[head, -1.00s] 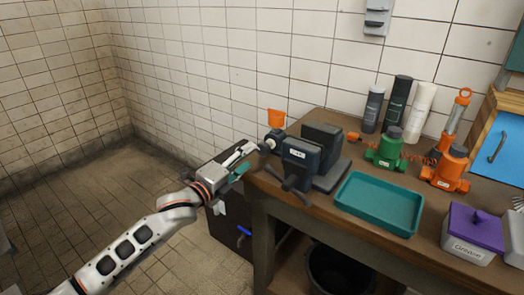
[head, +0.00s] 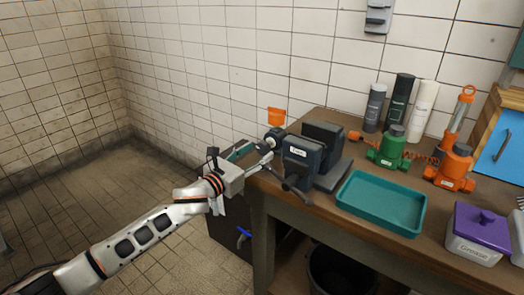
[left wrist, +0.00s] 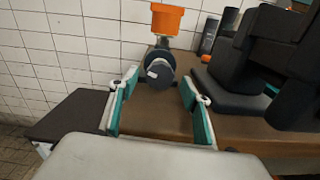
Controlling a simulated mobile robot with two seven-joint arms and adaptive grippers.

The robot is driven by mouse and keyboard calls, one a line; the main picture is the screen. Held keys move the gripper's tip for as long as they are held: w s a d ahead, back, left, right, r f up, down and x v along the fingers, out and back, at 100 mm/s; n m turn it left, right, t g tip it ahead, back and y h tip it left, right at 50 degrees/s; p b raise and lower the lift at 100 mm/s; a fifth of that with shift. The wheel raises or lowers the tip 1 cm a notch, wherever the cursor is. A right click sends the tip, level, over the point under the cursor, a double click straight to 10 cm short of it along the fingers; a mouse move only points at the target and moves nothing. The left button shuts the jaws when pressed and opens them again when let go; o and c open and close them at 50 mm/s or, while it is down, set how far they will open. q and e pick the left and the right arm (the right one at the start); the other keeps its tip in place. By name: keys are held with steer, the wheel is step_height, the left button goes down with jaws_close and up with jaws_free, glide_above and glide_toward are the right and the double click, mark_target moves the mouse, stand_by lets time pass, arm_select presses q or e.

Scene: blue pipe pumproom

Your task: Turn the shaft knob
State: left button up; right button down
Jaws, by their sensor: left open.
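The shaft knob, a dark round piece with a pale end, sits at the left end of the bench beside the vise, in the head view (head: 274,138) and in the left wrist view (left wrist: 158,70). An orange piece (head: 276,117) stands above it. My left gripper (head: 256,154) is open. In the left wrist view its two teal-padded fingers (left wrist: 160,88) are spread to the left and right of the knob, with the knob in line with the gap and a little ahead. I see no contact. My right gripper is not in view.
A dark vise (head: 302,155) with a handle stands close right of the knob. A dark box with a blue tap (head: 243,236) is below my left gripper.

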mark_target(261, 149)
arm_select(q)
steer(key=shift+b+x, duration=0.3)
steer(key=shift+x, duration=1.3)
steer(key=c, duration=1.1)
